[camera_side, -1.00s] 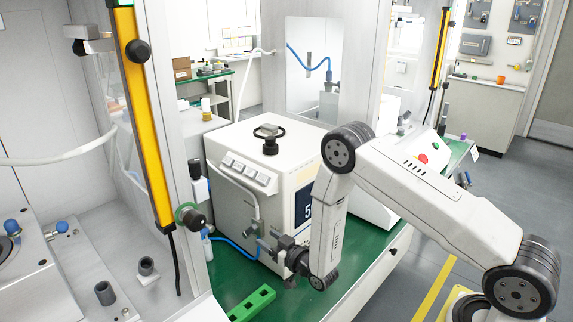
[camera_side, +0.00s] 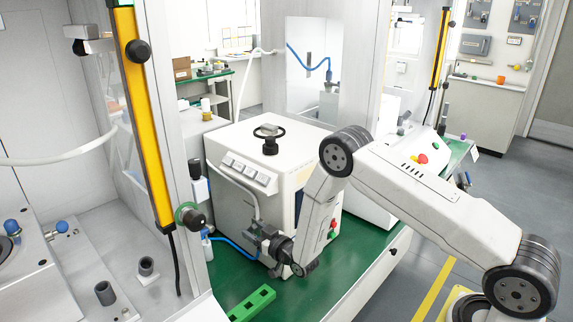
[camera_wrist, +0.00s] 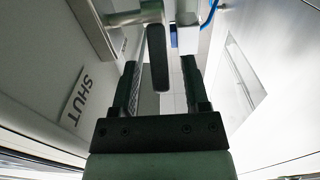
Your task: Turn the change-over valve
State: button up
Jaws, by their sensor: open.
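The change-over valve's dark lever (camera_wrist: 158,62) shows in the wrist view, hanging from a grey metal fitting (camera_wrist: 135,18). My gripper (camera_wrist: 160,75) is open, with one dark finger on each side of the lever. Gaps show between the lever and both fingers, so it is not clamped. A plate marked SHUT (camera_wrist: 78,97) lies to the left. In the side view, my gripper (camera_side: 264,240) is at the lower front of the white press cabinet (camera_side: 225,195), by the lower end of a grey pipe (camera_side: 256,205). There, my gripper and wrist hide the lever.
A black handwheel (camera_side: 269,132) tops the cabinet. A blue hose (camera_side: 232,246) runs low beside the pipe. A green slotted block (camera_side: 252,304) lies on the green bench (camera_side: 330,285). A yellow light-curtain post (camera_side: 146,115) stands left. The bench right of my wrist is clear.

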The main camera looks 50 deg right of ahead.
jog(key=shift+w, duration=0.85)
grip_shut()
jog(key=shift+s+f+t, duration=0.15)
jog(key=shift+t, duration=0.15)
jog(key=shift+s+f+t, duration=0.25)
jog(key=shift+f+t, duration=0.1)
jog(key=shift+t, duration=0.75)
jog(key=shift+s+f+t, duration=0.2)
jog(key=shift+f+t, duration=0.1)
jog(key=shift+t, duration=0.8)
jog(key=shift+s+f+t, duration=0.25)
jog(key=shift+f+t, duration=0.1)
jog(key=shift+t, duration=0.75)
